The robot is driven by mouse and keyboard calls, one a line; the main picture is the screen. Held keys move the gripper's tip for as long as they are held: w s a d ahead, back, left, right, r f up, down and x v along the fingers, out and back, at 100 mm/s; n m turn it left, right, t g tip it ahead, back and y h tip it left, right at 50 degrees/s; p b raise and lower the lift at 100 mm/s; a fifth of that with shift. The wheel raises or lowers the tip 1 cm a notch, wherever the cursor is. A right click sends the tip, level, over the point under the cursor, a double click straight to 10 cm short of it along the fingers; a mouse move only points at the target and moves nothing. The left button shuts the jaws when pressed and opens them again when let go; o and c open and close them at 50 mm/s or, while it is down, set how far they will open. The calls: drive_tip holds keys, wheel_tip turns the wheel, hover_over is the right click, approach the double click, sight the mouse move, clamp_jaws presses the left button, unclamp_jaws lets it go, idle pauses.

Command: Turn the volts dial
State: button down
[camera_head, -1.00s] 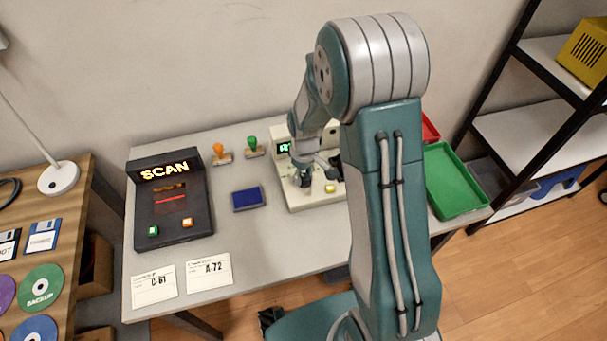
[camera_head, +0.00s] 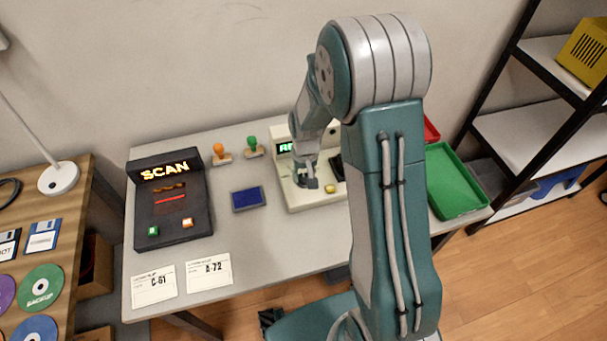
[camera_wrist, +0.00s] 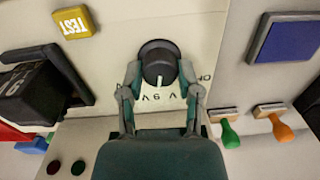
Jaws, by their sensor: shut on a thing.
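The volts dial (camera_wrist: 158,60) is a round black knob with a white pointer mark, on the cream face of a tester (camera_head: 300,196). In the wrist view the pointer faces the gripper side, near lettering that seems to include "9V" and "OF". My gripper (camera_wrist: 159,76) has its two fingers on either side of the dial and is shut on it. In the head view my gripper (camera_head: 308,184) is over the tester's left part, and the arm hides the dial there. The tester's green display (camera_head: 285,148) is lit and partly covered. A yellow TEST button (camera_wrist: 76,22) sits on the same face.
A black block-like part (camera_wrist: 35,92) stands beside the dial on the tester. A blue pad (camera_head: 248,199), orange stamp (camera_head: 220,153) and green stamp (camera_head: 252,146) are left of the tester. The SCAN unit (camera_head: 172,215) is farther left, a green tray (camera_head: 437,200) right.

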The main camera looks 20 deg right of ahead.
sight(304, 176)
drive_tip(key=shift+s+f+m, duration=0.1)
drive_tip(key=shift+m, duration=0.5)
drive_tip(key=shift+c, duration=1.5)
unclamp_jaws()
drive_tip(key=shift+r, duration=0.5)
wheel_tip(304, 176, up, 11)
drive_tip(key=shift+d, duration=0.1)
